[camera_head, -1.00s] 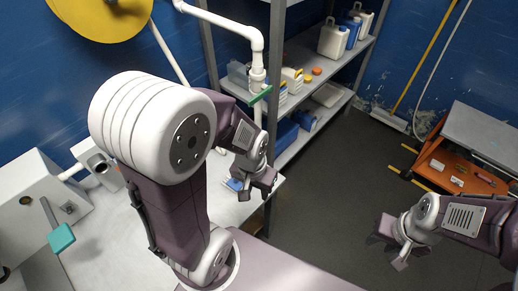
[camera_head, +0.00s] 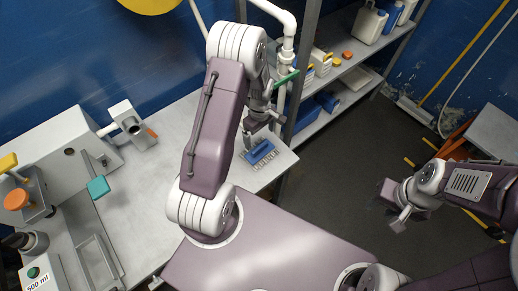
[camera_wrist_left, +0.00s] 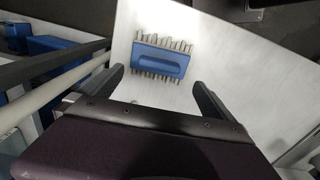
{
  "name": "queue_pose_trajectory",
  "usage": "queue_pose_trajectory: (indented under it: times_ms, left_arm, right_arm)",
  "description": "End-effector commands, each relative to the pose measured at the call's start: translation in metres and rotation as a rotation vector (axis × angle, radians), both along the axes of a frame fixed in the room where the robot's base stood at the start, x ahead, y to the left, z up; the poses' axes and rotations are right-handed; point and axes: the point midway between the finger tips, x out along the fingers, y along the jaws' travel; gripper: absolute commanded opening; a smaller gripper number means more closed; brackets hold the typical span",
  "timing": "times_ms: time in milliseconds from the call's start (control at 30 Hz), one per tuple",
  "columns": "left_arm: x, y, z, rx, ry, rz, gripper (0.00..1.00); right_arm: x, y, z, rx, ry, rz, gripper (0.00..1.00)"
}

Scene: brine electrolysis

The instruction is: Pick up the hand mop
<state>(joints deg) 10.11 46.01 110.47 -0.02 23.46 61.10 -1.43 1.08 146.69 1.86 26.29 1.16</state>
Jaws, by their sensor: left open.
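The hand mop (camera_head: 261,151) appears to be a blue block with a fringe of grey strands on two sides. It lies flat on the right end of the pale worktop (camera_head: 150,200). It also shows in the left wrist view (camera_wrist_left: 160,61), ahead of my fingers and roughly centred between them. My left gripper (camera_head: 259,128) is open and empty, just above the mop and apart from it; its fingers also show in the wrist view (camera_wrist_left: 158,78). My right gripper (camera_head: 394,205) hangs over the floor on the right, far from the mop; its jaw opening is unclear.
A grey shelf rack (camera_head: 325,98) with jugs and boxes stands behind the worktop's right end. A white pipe with a green handle (camera_head: 287,78) rises close to my left gripper. A grey apparatus (camera_head: 70,150) stands at the left. Dark floor lies open at right.

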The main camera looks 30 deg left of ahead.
Motion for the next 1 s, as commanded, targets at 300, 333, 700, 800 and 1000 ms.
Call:
queue_pose_trajectory:
  times_ms: [300, 333, 700, 800, 1000]
  left_arm:
    - [-0.001, 0.000, -0.038, -0.001, 0.001, -0.004, 1.00]
    - [0.000, 0.000, -0.039, 0.000, 0.000, -0.004, 1.00]
    - [0.000, 0.003, -0.087, 0.000, 0.002, -0.005, 1.00]
    - [0.000, 0.002, -0.091, -0.001, 0.001, -0.005, 1.00]
    - [0.000, 0.002, -0.091, -0.001, 0.001, -0.005, 0.83]
  right_arm:
    - [0.000, 0.000, 0.004, 0.000, 0.000, 0.000, 0.36]
    - [0.000, 0.000, 0.004, 0.000, 0.000, 0.000, 0.36]
    - [0.000, 0.000, 0.014, 0.000, 0.000, 0.000, 0.36]
    - [0.000, 0.000, 0.014, 0.000, 0.000, 0.000, 0.36]
    - [0.000, 0.000, 0.014, 0.000, 0.000, 0.000, 0.36]
